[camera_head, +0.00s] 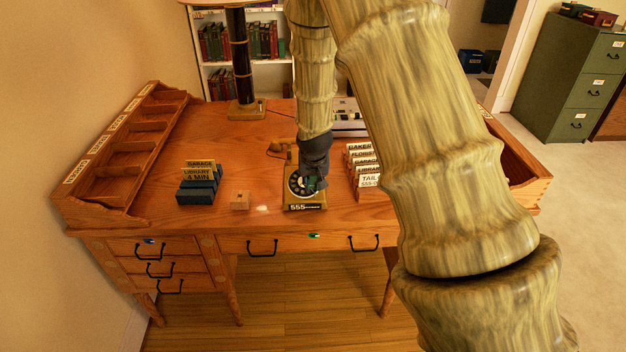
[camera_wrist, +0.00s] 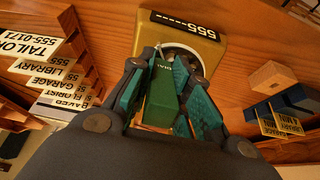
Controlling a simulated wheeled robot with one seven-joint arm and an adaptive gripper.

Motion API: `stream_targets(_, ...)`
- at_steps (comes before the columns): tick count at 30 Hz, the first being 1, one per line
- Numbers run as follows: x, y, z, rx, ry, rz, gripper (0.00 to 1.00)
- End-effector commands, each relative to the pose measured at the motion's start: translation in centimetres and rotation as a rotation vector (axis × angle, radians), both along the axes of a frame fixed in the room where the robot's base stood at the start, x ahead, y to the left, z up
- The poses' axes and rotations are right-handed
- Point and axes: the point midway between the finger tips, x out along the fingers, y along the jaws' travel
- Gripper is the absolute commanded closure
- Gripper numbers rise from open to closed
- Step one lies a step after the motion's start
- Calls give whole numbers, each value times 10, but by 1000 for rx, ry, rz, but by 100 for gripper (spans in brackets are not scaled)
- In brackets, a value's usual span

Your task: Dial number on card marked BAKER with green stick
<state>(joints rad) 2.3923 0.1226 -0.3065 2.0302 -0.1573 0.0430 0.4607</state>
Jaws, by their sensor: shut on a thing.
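The rotary telephone (camera_head: 291,200) stands on the desk, its dial facing front and a 555 label with dashes at its base. It also shows in the wrist view (camera_wrist: 215,48), with the dial (camera_wrist: 197,58) partly hidden by my fingers. My gripper (camera_head: 314,180) is over the right part of the dial, shut on the green stick (camera_wrist: 161,98). The stick's thin end (camera_wrist: 158,48) points at the dial; I cannot tell if it touches. The BAKER card (camera_head: 359,147) stands at the back of the card rack; its number is not readable. It also shows in the wrist view (camera_wrist: 68,104).
Blue holders with GARAGE and LIBRARY tags (camera_head: 197,190) and a small wooden block (camera_head: 240,200) sit left of the telephone. The rack's TAILOR card (camera_head: 369,181) is close to its right. A tall dark column (camera_head: 239,60) stands behind.

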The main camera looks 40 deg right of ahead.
Motion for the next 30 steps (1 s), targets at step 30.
stream_targets(30,-14,9,37,0,0,0,100)
